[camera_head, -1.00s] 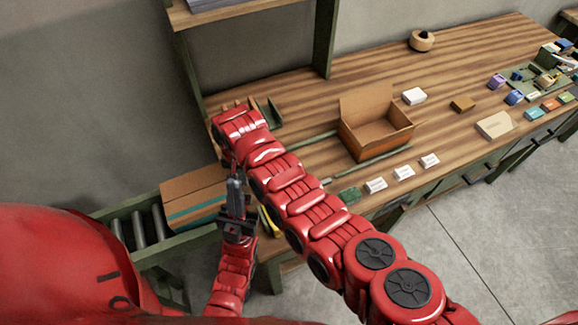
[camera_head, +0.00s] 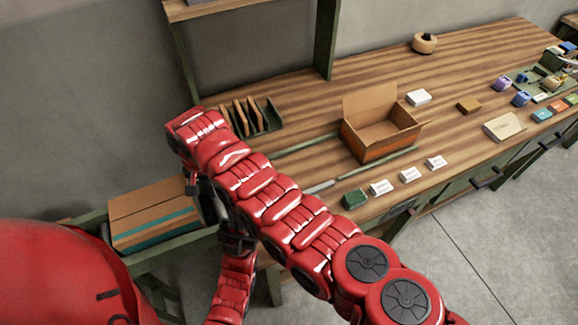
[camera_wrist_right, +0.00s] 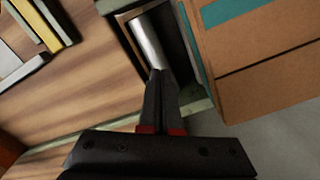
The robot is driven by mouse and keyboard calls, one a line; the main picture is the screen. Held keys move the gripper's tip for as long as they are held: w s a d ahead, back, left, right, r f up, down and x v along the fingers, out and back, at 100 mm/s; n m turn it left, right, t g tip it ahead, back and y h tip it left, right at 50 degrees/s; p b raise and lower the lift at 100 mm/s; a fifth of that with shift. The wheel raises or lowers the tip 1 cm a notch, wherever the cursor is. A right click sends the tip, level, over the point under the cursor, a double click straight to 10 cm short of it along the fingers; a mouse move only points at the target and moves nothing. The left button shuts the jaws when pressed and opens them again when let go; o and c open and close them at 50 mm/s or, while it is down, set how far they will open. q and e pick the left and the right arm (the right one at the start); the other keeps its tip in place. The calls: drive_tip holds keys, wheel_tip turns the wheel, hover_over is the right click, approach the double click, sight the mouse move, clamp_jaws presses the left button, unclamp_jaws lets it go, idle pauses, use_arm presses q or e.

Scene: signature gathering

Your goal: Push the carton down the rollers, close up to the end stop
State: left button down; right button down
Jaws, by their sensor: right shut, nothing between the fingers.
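The carton (camera_head: 152,218) is brown with a teal stripe and lies on the green-railed roller track at the left. It fills the right side of the right wrist view (camera_wrist_right: 265,75). My right gripper (camera_head: 194,188) is by the carton's bench-side end. Its fingers (camera_wrist_right: 157,72) are shut and empty, over a bare roller (camera_wrist_right: 151,42), with a gap to the carton in that view. My left gripper (camera_head: 237,236) is low beside the right arm; its fingertips are partly hidden. I cannot make out the end stop.
The wooden bench (camera_head: 300,95) starts just right of the track. It carries an open box (camera_head: 380,137), a green rack (camera_head: 262,117) and small cards. The grey wall stands behind the track. My right arm hides part of the bench's left end.

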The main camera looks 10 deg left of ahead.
drive_tip(key=shift+w+d, duration=0.5)
drive_tip(key=shift+d, duration=0.15)
wheel_tip(320, 180, up, 12)
drive_tip(key=p, duration=0.3)
drive_tip(key=shift+w+d+f, duration=0.15)
drive_tip(key=shift+w+d, duration=0.1)
drive_tip(key=shift+d, duration=0.2)
